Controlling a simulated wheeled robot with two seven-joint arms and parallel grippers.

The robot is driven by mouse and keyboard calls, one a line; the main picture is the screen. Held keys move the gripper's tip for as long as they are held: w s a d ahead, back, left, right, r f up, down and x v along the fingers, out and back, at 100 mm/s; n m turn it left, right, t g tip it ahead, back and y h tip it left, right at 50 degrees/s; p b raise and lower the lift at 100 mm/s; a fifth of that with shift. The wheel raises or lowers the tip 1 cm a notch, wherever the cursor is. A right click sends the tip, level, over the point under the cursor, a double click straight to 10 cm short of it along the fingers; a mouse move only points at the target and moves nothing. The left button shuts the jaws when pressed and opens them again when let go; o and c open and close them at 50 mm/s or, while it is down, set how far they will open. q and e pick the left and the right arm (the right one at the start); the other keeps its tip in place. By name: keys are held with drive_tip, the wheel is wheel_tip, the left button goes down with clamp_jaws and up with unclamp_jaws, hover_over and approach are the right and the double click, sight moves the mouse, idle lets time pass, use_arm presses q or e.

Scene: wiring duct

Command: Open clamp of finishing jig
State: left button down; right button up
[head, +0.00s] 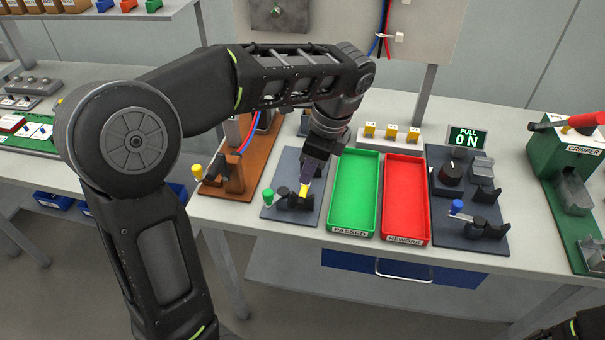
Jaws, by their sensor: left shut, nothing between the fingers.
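A dark grey jig plate (272,212) with a green-knobbed clamp lever (268,195) lies on the bench, left of the green tray. No label marks it as the finishing jig. My left gripper (304,191) points down over this plate, its fingertips by a yellow part at the black clamp block, right of the green knob. It is shut with nothing held. Whether it touches the clamp, and whether the clamp is open, I cannot tell; the gripper and arm hide part of the jig. My right gripper is out of view; only a bit of my right arm shows at bottom right.
A brown fixture (233,187) with a yellow knob (197,170) stands left of the jig. The green PASSED tray (354,190) and red REWORK tray (405,195) lie to its right. Beyond is a plate with a blue-knobbed clamp (457,207), then a green crimper (565,150).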

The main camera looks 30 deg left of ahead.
use_arm(q)
drive_tip(key=s+a+f+p, duration=0.1)
drive_tip(key=a+f+p, duration=0.1)
drive_tip(key=a+f, duration=0.3)
drive_tip(key=x, duration=0.3)
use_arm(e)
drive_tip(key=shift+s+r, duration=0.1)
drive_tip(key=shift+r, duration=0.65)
use_arm(q)
drive_tip(key=shift+s+f, duration=0.1)
drive_tip(key=shift+s, duration=0.1)
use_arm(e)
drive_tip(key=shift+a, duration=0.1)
